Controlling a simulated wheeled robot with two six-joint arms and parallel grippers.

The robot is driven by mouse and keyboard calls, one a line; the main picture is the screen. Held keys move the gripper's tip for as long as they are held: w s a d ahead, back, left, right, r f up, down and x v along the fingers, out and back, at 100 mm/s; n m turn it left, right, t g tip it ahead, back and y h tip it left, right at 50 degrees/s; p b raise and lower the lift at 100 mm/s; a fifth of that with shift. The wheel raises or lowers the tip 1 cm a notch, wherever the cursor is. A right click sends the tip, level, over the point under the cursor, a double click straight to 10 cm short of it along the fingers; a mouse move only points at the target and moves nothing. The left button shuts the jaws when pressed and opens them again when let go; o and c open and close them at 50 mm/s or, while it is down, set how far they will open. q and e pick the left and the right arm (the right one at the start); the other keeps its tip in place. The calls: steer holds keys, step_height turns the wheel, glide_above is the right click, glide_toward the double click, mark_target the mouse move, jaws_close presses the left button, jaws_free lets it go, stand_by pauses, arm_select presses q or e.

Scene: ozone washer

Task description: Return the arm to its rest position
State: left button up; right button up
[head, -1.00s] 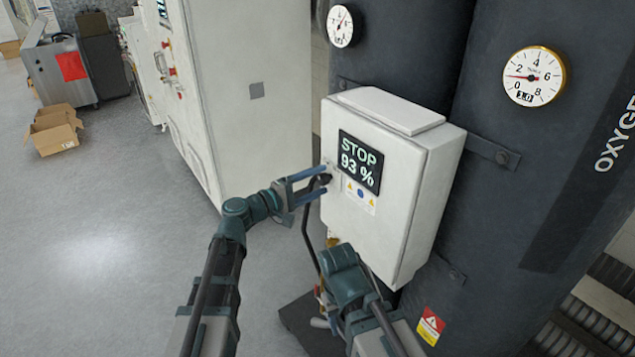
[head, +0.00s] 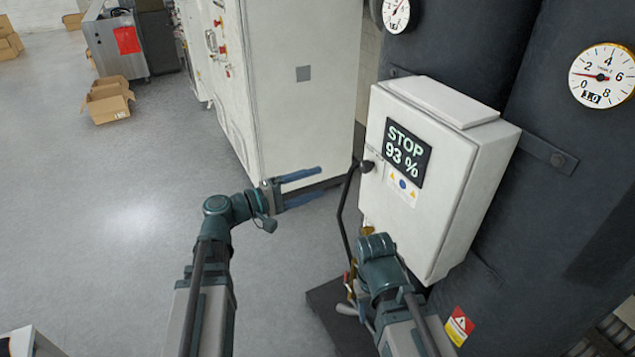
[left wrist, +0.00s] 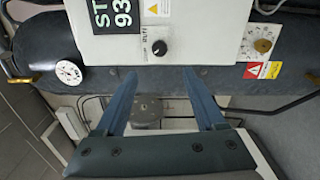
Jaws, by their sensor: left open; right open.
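My left gripper (head: 318,186) is open and empty in the head view. Its two blue fingers point right, and a gap separates them from the white control box (head: 440,185). The box's screen (head: 408,152) reads STOP 93 %. A black knob (head: 367,166) sits on the box's left front edge. The left wrist view shows the open blue fingers (left wrist: 158,82) with nothing between them, and the black knob (left wrist: 159,47) beyond them. My right arm (head: 378,262) comes up in front of the box's lower part. Its gripper fingers are not visible.
Dark tanks (head: 570,220) with round gauges (head: 603,76) stand behind and right of the box. A tall white cabinet (head: 290,90) stands behind my left gripper. A black cable (head: 343,215) hangs left of the box. Cardboard boxes (head: 108,100) lie far left.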

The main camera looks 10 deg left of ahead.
stand_by(0.3)
arm_select(q)
steer(key=s+d+f+m+g+y+b, duration=0.2)
steer(key=s+d+f+m+g+y, duration=0.25)
steer(key=f, duration=0.55)
steer(key=s+d+f+m+g+y+b, duration=0.25)
steer(key=s+d+f+g, duration=0.35)
steer(key=f, duration=0.4)
steer(key=s+a+f+m+y+b, duration=0.2)
steer(key=s+a+f+m+y, duration=0.2)
steer(key=s+f+y, duration=0.3)
steer(key=shift+s+a+f+m+y, duration=0.4)
steer(key=shift+f+m+y, duration=0.1)
steer(key=shift+f+y, duration=0.45)
